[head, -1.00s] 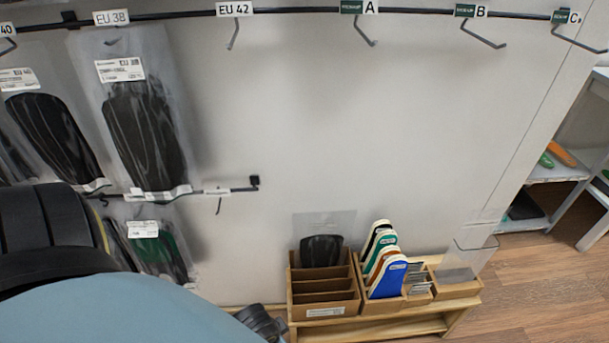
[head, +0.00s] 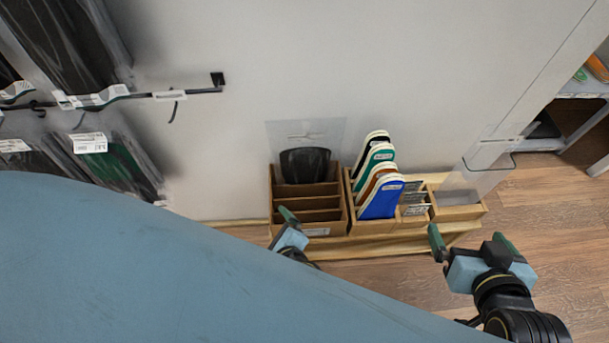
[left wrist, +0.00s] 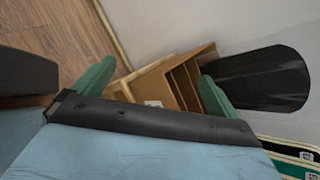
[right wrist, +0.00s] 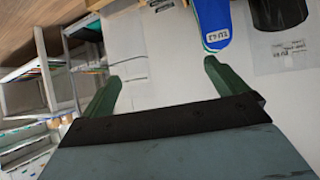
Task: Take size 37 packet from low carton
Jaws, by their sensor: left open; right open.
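The low carton (head: 342,222) is brown with several cross dividers and stands on a low wooden bench. One clear packet (head: 332,130) with a black insole (head: 305,165) stands upright in its rear slot; I cannot read its size. My left gripper (head: 290,234) is at the carton's front edge, partly hidden by my arm. In the left wrist view the carton (left wrist: 150,82) shows between its open fingers, and the black insole (left wrist: 258,80) lies beyond the right finger. My right gripper (head: 466,240) is open and empty, in front of the bench's right end.
Blue, brown, green and black insoles (head: 381,200) stand in a box right of the carton. A clear-walled bin (head: 460,212) stands at the bench's right end. Packets (head: 65,45) hang on a wall rail at left. Floor (head: 560,235) is open at right.

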